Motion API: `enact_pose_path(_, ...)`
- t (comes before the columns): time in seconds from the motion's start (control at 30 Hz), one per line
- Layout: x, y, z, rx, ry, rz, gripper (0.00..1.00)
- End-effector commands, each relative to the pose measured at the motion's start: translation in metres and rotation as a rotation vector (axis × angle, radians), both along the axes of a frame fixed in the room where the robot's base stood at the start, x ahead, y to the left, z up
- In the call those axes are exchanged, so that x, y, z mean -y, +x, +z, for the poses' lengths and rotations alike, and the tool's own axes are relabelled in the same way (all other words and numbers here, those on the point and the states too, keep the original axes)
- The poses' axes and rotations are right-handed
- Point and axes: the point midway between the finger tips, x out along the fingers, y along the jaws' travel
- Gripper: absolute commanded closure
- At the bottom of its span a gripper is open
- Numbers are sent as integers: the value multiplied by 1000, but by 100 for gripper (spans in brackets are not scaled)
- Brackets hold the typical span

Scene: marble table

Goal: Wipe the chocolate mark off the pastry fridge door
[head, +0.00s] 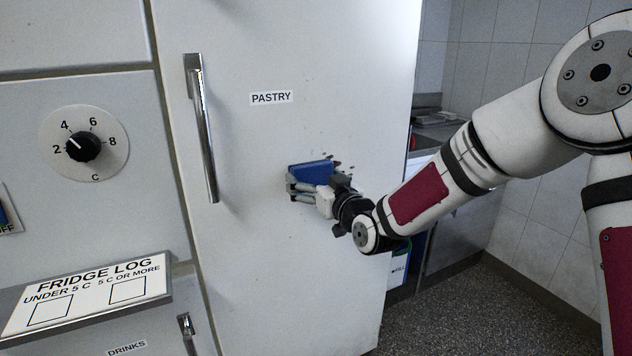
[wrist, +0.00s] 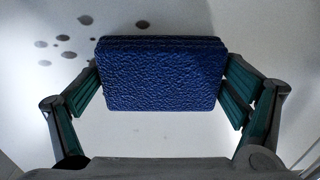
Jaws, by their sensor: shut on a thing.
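The white pastry fridge door (head: 265,255) carries a PASTRY label. My gripper (head: 306,183) is shut on a blue sponge (head: 312,171) in front of the door. In the wrist view the sponge (wrist: 162,75) sits between the two fingers. Whether it touches the door, I cannot tell. The chocolate mark (head: 343,165) shows as small dark brown spots just right of and above the sponge in the head view. In the wrist view the mark (wrist: 66,55) is several spots left of the sponge, with one near its top edge. Any spots behind the sponge are hidden.
A vertical metal handle (head: 203,128) stands out on the door's left side. A dial (head: 84,146) and a fridge log board (head: 88,295) are further left. A counter (head: 432,130) lies beyond the door's right edge. The lower door is clear.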

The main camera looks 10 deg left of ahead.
Motion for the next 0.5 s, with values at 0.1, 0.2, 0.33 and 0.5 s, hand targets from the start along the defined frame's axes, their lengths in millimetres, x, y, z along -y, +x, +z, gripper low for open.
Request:
enact_pose_path(0.1, 0, 1, 0, 1, 1, 0, 31)
enact_pose_path(0.2, 2, 2, 0, 1, 1, -1, 31)
enact_pose_path(0.33, 9, 6, 0, 1, 0, -1, 31)
enact_pose_path(0.5, 21, 13, -1, 1, -2, -2, 31)
